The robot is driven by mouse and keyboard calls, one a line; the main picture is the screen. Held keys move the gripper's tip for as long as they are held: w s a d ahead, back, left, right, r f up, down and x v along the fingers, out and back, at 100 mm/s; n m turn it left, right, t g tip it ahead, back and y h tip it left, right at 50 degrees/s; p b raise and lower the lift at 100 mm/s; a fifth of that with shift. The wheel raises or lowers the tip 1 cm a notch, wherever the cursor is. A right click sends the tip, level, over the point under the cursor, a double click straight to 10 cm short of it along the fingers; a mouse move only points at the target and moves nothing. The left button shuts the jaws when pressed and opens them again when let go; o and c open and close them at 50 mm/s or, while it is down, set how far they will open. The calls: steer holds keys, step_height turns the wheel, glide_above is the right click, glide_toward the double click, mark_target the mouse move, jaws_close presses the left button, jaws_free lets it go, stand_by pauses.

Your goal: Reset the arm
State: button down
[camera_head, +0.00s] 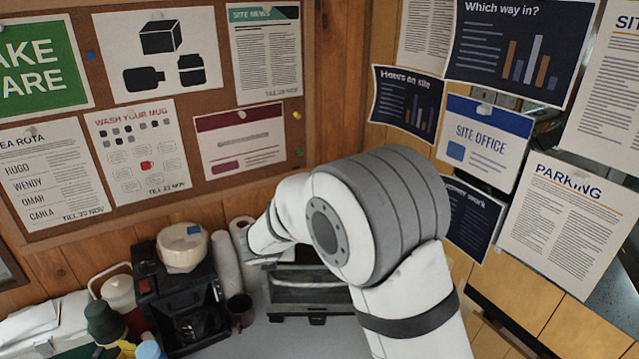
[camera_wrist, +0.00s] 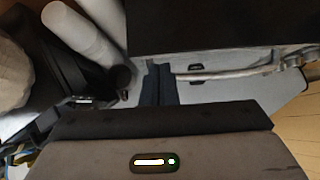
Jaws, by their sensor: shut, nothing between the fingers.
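My arm (camera_head: 385,215) rises from the lower right in the head view and bends toward the counter at the left. In that view my gripper is hidden behind the arm or too small to make out. In the wrist view the dark fingers of my gripper (camera_wrist: 160,82) are together, with nothing between them. They are over the light counter, close to a dark box-shaped thing at the top of the picture.
A dark coffee machine (camera_head: 185,300) stands on the counter, beside a dark mug (camera_head: 240,311) and white paper rolls (camera_head: 227,262). A grey box-shaped appliance (camera_head: 308,290) is partly behind my arm. A noticeboard (camera_head: 205,105) covers the wall.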

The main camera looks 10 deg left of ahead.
steer(key=s+d+r+m+g+h+b, duration=0.1)
steer(key=s+d+r+m+h+b, duration=0.2)
steer(key=d+m, duration=0.8)
steer(key=s+d+r+m+g+h+b, duration=0.1)
steer(key=s+d+r+m, duration=0.45)
steer(key=d, duration=0.85)
steer(key=s+d+f+m+g+y+b, duration=0.1)
steer(key=s+d+f+m+b, duration=0.1)
steer(key=s+d+m, duration=0.3)
steer(key=s+d+f+m+g+y+b, duration=0.1)
steer(key=s+d+m, duration=0.5)
steer(key=s+m, duration=0.8)
steer(key=shift+f+m+g+y+b, duration=0.4)
steer(key=shift+m+b, duration=0.3)
steer(key=shift+m, duration=0.45)
steer(key=c, duration=2.2)
jaws_free()
steer(key=shift+w+f, duration=0.1)
